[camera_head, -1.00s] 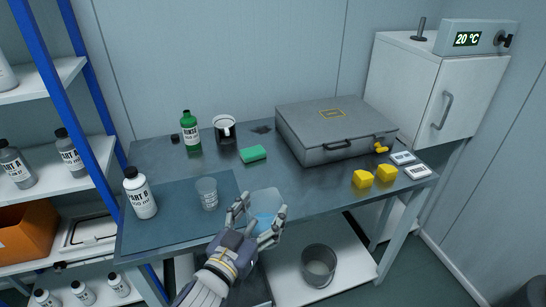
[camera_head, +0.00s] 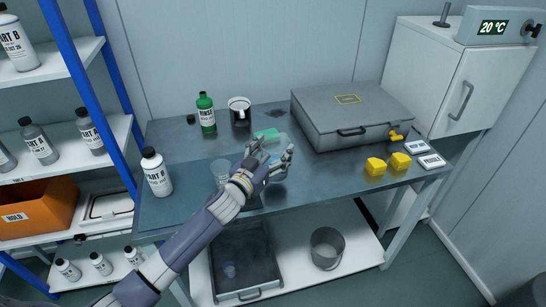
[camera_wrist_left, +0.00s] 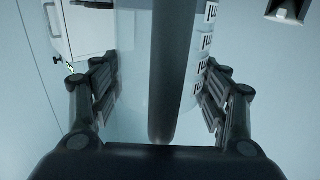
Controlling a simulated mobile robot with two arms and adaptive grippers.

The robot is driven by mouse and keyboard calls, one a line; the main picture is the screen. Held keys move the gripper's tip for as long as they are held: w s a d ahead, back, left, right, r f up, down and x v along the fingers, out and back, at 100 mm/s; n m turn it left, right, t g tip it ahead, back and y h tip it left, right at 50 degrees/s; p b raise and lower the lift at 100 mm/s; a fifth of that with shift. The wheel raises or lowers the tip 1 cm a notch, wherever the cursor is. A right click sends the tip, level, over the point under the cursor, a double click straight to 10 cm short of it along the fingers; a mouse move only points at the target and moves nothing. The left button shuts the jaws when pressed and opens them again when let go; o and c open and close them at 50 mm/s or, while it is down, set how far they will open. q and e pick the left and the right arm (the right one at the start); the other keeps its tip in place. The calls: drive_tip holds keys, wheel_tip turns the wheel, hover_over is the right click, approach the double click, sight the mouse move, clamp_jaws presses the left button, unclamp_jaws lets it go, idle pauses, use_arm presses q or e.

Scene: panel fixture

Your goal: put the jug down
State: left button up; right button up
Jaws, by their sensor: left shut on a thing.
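My left gripper (camera_head: 272,158) is shut on the clear jug (camera_head: 277,172), which is mostly hidden behind the fingers in the head view. The jug is over the table (camera_head: 325,178), right of the blue mat (camera_head: 185,203) and in front of the green sponge (camera_head: 267,135). I cannot tell whether its base touches the tabletop. In the left wrist view the jug (camera_wrist_left: 188,100) stands between the two fingers, with white markings on its right side and a dark upright bar across the middle. My right gripper is not in view.
A clear beaker (camera_head: 221,170) stands close left of the jug, and a white PART A bottle (camera_head: 156,175) farther left.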

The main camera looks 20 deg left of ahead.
sight(268, 165)
use_arm(q)
drive_tip(key=shift+w+a, duration=0.1)
drive_tip(key=shift+w, duration=0.1)
drive_tip(key=shift+f, duration=1.7)
drive_tip(key=shift+f, duration=0.15)
drive_tip(key=o, duration=1.3)
